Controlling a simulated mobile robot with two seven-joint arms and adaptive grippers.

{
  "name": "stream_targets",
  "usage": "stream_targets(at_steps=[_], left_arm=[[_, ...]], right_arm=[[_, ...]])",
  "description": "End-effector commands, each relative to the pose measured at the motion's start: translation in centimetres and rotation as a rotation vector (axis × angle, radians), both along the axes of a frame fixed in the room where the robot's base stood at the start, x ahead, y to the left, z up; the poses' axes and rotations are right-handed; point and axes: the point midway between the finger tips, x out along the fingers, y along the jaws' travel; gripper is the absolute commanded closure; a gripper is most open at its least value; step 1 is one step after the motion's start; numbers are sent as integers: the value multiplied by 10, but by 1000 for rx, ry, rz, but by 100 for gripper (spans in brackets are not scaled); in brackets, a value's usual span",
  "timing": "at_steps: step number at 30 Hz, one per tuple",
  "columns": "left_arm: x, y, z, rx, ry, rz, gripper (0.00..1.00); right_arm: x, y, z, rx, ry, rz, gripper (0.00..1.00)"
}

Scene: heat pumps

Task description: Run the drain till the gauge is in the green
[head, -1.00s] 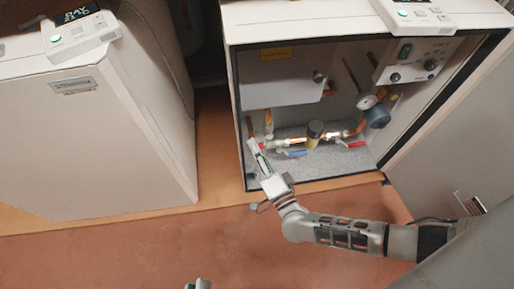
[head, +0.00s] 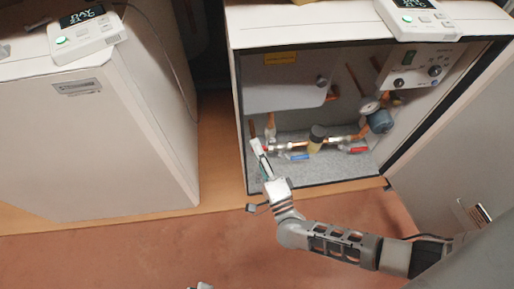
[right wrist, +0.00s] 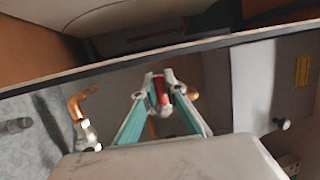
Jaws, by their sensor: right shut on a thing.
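The pressure gauge (head: 370,104) is a small round dial inside the open heat pump cabinet; its needle and green zone are too small to read. My right gripper (head: 261,152) reaches into the cabinet's lower left, by the copper pipes. In the right wrist view its fingertips (right wrist: 162,84) are closed around a small red handle (right wrist: 161,91), seemingly the drain's. The handle is hidden by the fingers in the head view. A small pale piece at the head view's bottom edge may be the tip of my left gripper (head: 201,286); its jaws cannot be made out.
A blue lever (head: 299,157) and a red lever (head: 356,150) sit on the piping right of the gripper. A dark-capped brass part (head: 317,138) stands between them, with a blue pump (head: 380,122) beyond. A closed unit (head: 110,130) stands left. The cabinet door (head: 440,185) hangs open at right.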

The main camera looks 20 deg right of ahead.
Motion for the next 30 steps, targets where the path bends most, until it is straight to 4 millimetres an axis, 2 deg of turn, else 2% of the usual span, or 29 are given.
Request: stream_targets(at_steps=[3, 4, 6, 20, 30], left_arm=[[0, 0, 0, 1, 0, 0, 86], [0, 0, 0, 1, 0, 0, 86], [0, 0, 0, 1, 0, 0, 86], [0, 0, 0, -1, 3, 3, 86], [1, 0, 1, -1, -2, 1, 86]], right_arm=[[1, 0, 2, 4, -3, -1, 100], [1, 0, 2, 4, -3, -1, 87], [1, 0, 2, 4, -3, -1, 72], [0, 0, -1, -35, 10, 0, 72], [0, -3, -16, -331, 93, 1, 72]])
